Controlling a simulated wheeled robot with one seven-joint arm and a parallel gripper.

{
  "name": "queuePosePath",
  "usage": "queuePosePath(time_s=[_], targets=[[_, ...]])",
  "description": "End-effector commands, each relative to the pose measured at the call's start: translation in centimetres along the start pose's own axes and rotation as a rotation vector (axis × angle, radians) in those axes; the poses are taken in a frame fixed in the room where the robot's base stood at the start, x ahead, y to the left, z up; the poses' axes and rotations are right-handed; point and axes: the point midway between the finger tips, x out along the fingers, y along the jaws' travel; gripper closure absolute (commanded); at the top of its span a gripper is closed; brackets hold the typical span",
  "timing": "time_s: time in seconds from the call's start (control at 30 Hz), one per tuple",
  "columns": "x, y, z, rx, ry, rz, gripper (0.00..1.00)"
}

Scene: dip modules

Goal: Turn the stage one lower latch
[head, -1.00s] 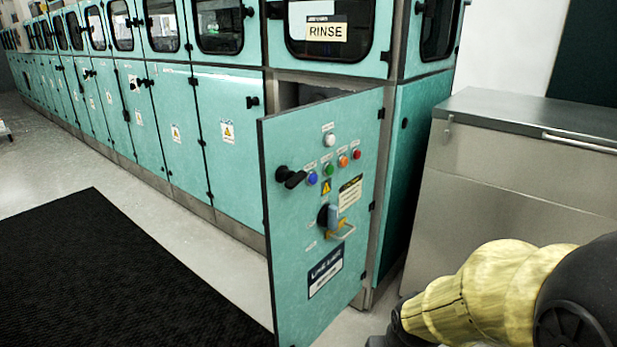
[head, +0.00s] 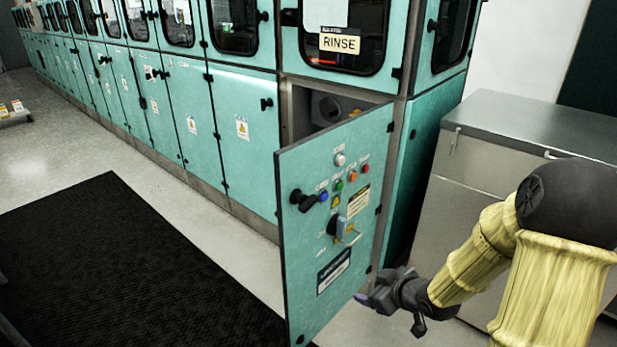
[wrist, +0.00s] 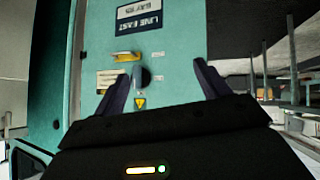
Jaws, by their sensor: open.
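A teal lower door (head: 310,270) under the RINSE window stands swung open. A black lever latch (head: 308,201) sits at its upper left and points sideways. I cannot read which latch is named stage one. My gripper (head: 388,312) is open and empty, low beside the door's right edge. In the wrist view its fingers (wrist: 162,72) are spread, and the door panel appears upside down beyond them, with the switch (wrist: 143,78) between the fingers in the picture, apart from them.
More teal lower doors (head: 245,160) with small black latches (head: 266,103) run away to the left. A dark mat (head: 130,260) lies on the floor before them. A steel cabinet (head: 480,190) stands at the right. An open compartment (head: 300,115) shows behind the door.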

Motion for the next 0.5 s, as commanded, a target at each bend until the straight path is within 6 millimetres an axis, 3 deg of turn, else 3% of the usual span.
queuePosePath(time_s=[0.03,0.1,0.3,0.5], targets=[[-1.2,0.5,-2.4,-0.017,0.082,-0.029,0.25],[-2.1,0.6,-5.0,-0.052,0.219,-0.067,0.25],[-6.5,1.0,-11.4,-0.108,0.604,-0.132,0.25],[-8.8,1.1,-13.4,-0.124,0.767,-0.145,0.25]])
